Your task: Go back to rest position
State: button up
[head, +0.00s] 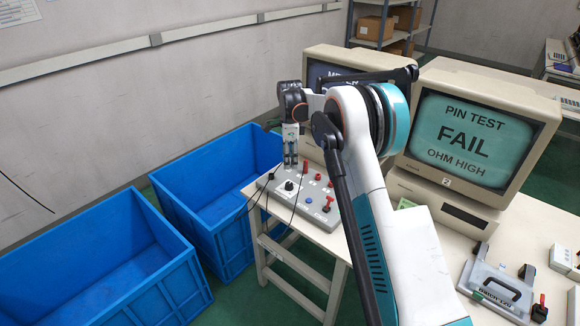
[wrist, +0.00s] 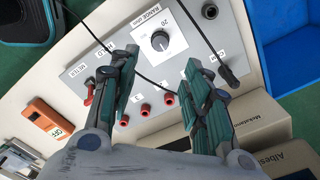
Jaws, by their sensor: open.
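My gripper (head: 290,150) points down over the grey control panel (head: 265,187) on the left end of the workbench. In the wrist view my gripper (wrist: 161,72) is open, with its two teal-padded fingers apart and nothing between them. My white arm crosses the middle of the head view and hides part of the bench and the left monitor.
The right monitor (head: 470,140) reads "PIN TEST FAIL OHM HIGH". The left monitor (head: 335,72) is partly hidden. Blue bins (head: 215,180) stand left of the bench. A clamp fixture (head: 495,287) lies at right. A black lead (wrist: 195,22) and red sockets (wrist: 145,110) are on the panel.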

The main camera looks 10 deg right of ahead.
jog(key=shift+r, duration=0.25)
jog(key=s+r+n+t, duration=0.3)
jog(key=s+r+n, duration=0.7)
jog(key=s+r, duration=1.1)
jog(key=s+f+n+t, duration=0.2)
jog(key=s+n, duration=0.3)
jog(key=s, duration=0.8)
jog(key=s+f+n+t, duration=0.2)
jog(key=s+f+n, duration=0.1)
jog(key=s, duration=1)
jog(key=shift+a+n, duration=0.15)
jog(key=shift+n, duration=0.75)
jog(key=shift+s, duration=0.1)
